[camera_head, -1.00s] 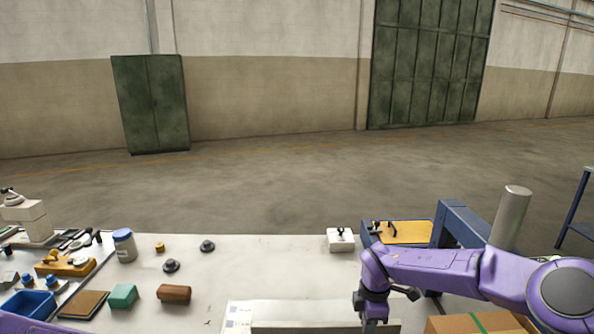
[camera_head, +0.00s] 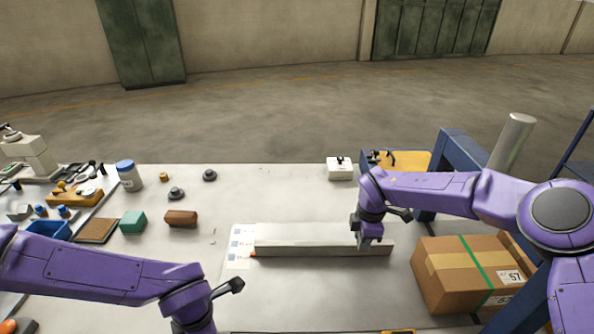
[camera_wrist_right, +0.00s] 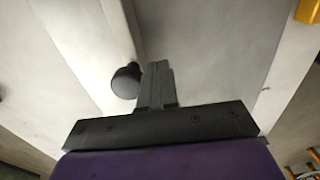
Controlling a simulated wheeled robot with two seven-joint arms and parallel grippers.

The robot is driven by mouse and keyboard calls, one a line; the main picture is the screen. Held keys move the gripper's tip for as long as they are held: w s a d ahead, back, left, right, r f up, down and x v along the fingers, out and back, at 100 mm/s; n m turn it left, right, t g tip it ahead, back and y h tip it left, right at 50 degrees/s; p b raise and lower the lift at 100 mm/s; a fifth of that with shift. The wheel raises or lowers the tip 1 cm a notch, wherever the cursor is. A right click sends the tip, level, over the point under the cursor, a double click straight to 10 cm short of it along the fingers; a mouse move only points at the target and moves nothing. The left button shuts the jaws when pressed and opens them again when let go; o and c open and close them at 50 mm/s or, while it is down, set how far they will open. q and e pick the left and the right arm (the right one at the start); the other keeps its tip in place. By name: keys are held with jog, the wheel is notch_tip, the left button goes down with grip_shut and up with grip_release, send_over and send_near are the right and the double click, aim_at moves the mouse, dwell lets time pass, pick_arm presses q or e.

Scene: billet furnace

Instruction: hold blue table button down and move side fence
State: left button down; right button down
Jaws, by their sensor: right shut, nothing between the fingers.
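The side fence appears to be the long grey bar (camera_head: 310,248) lying across the front middle of the table. My right gripper (camera_head: 364,243) is over the right part of this bar, pointing down; contact cannot be told. In the right wrist view its fingers (camera_wrist_right: 157,80) are together and empty, beside a round black knob (camera_wrist_right: 126,80). My left arm reaches in from the lower left, and its fingers are below the picture edge. Small blue knobs (camera_head: 62,211) show at the far left; I cannot tell whether one is the blue table button.
A cardboard box (camera_head: 465,278) stands right of the bar. A white block (camera_head: 340,172) and an orange-topped tray (camera_head: 412,160) are at the back right.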

jog(key=shift+w, duration=1.3)
jog(key=shift+w, duration=1.1)
jog(key=shift+s, duration=0.3)
jog(key=shift+r, duration=4)
